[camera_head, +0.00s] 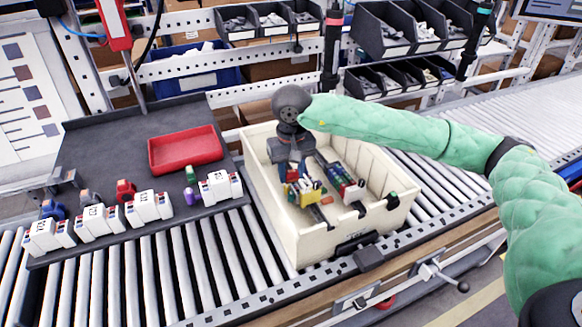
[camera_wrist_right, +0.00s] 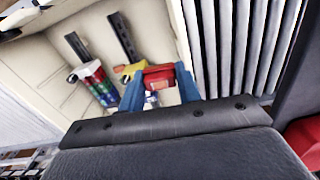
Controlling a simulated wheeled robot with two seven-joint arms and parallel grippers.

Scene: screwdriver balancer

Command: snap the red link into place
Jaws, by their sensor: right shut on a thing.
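My right gripper (camera_head: 291,172) reaches down into the cream crate (camera_head: 275,222). In the right wrist view its two blue fingers (camera_wrist_right: 159,88) are shut on a red link (camera_wrist_right: 158,76). In that view the link sits right beside a yellow piece (camera_wrist_right: 129,70) at the end of a dark rail (camera_wrist_right: 122,36); I cannot tell whether it is seated. A second dark rail (camera_wrist_right: 76,46) carries a row of red, green and blue parts (camera_wrist_right: 97,84), and white and red parts (camera_head: 346,187) show there in the head view. My left gripper is out of view.
A dark worktop (camera_head: 95,150) on the left holds a red tray (camera_head: 185,150), several white modules (camera_head: 149,207) and small coloured parts. The crate rests on a roller conveyor (camera_head: 190,270). Its walls stand close around my right gripper. Parts bins (camera_head: 385,30) line the back.

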